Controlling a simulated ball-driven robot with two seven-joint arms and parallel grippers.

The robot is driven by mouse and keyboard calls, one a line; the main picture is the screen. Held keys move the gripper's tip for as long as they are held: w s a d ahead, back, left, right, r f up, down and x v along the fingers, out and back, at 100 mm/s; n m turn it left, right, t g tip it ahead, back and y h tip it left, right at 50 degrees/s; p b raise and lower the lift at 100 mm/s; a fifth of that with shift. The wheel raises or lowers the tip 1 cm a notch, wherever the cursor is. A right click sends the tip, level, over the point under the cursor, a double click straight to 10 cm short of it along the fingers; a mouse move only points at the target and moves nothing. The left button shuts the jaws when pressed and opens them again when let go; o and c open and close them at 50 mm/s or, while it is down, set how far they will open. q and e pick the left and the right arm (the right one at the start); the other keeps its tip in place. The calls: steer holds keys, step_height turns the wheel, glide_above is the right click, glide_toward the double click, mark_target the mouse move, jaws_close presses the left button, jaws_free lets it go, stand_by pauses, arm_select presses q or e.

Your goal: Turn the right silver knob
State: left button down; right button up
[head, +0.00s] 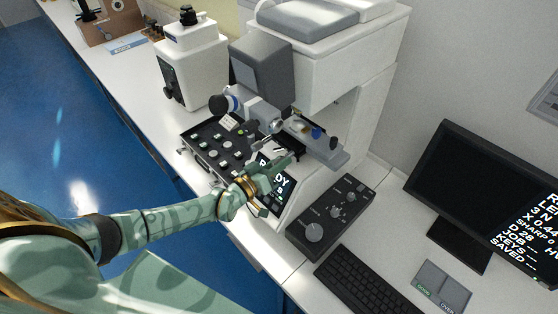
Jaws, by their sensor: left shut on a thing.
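My left gripper (275,164) reaches in from the left to the front of the hardness tester (300,90), just above its lit screen (277,187). Its fingers are shut on a small part at the tester's front, most likely the silver knob, which the fingers largely hide. I cannot tell how far the knob is turned. The tester's turret and stage (318,143) stand just behind and to the right of the fingers. My right gripper is not in view.
Another white tester (192,65) stands at the back left.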

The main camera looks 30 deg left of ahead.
arm_select(q)
steer(key=shift+m, duration=0.7)
steer(key=c, duration=1.2)
jaws_free()
steer(key=shift+c, duration=0.2)
steer(key=v, duration=1.6)
steer(key=shift+a, duration=0.15)
steer(key=shift+s, duration=0.15)
